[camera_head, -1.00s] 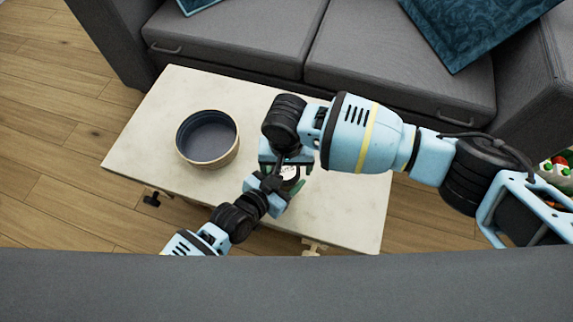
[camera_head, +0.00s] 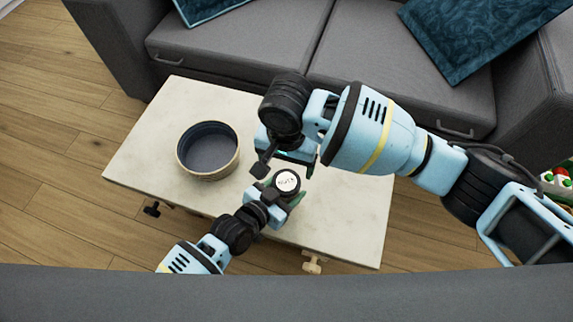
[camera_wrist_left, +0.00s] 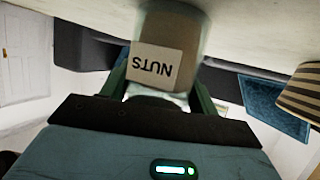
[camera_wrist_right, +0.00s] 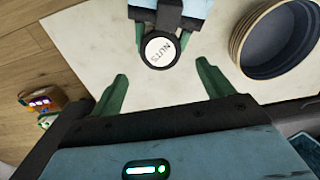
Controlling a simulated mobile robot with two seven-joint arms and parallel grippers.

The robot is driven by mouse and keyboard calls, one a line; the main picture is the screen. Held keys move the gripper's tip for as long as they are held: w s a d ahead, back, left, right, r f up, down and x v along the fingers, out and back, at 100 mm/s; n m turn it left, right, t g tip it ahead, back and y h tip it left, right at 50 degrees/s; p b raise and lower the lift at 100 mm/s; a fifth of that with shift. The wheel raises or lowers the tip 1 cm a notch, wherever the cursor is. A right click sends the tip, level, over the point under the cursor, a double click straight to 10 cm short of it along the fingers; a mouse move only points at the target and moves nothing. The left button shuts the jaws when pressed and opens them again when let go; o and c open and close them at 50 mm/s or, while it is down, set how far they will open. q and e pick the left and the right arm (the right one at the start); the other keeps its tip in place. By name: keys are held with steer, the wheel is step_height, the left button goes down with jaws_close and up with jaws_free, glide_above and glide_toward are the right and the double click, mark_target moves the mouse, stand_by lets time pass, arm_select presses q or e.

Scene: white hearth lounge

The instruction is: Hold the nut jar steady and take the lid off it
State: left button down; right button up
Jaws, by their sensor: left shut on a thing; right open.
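The nut jar (camera_wrist_left: 170,35) shows in the left wrist view with a white NUTS label on its side. Its round lid (camera_head: 286,183), dark-rimmed with a white NUTS disc, faces up in the head view. The lid (camera_wrist_right: 161,50) also shows in the right wrist view and appears seated on the jar. My left gripper (camera_head: 284,196) is shut on the jar's body, at the table's near side. My right gripper (camera_wrist_right: 161,74) is open and empty, its fingertips apart from the lid. In the head view, my right gripper (camera_head: 286,163) is just beyond the jar.
A pale stone-topped table (camera_head: 340,215) bears the jar. A round bowl (camera_head: 208,150) with a dark inside stands to the left of it. A grey sofa (camera_head: 400,85) with teal cushions is behind the table.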

mark_target(287, 182)
steer(key=shift+f, duration=4)
steer(key=c, duration=1)
steer(key=shift+d+n, duration=0.1)
steer(key=shift+n, duration=1.6)
steer(key=o, duration=1.1)
